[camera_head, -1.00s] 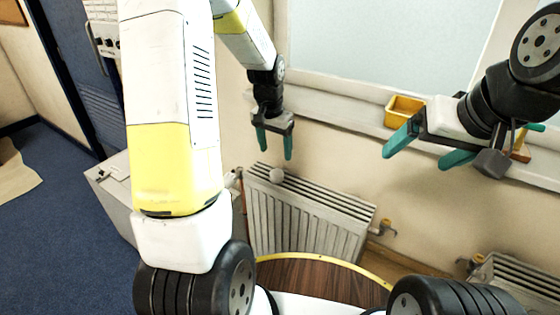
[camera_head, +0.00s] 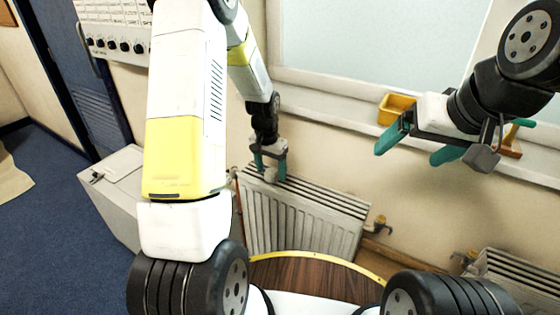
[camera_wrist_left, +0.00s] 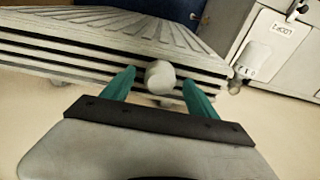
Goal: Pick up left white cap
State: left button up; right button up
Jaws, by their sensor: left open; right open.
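The white cap (camera_wrist_left: 160,77) is a small rounded knob by the top of the radiator, between the two teal fingertips in the left wrist view. In the head view the cap (camera_head: 270,175) shows low between the fingers. My left gripper (camera_head: 271,172) points down at the radiator top, open, with its fingers on either side of the cap; it also shows in the left wrist view (camera_wrist_left: 160,88). Gaps show beside the cap there, so I cannot see contact. My right gripper (camera_head: 421,148) is open and empty in front of the window sill.
The grey ribbed radiator (camera_head: 298,216) stands under the window. A yellow bin (camera_head: 396,108) sits on the sill. A grey cabinet (camera_head: 115,190) stands at left. A brown round tabletop (camera_head: 318,279) is near me.

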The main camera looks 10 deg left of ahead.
pick_arm(q)
jog(key=c, duration=1.4)
jog(key=shift+r, duration=0.15)
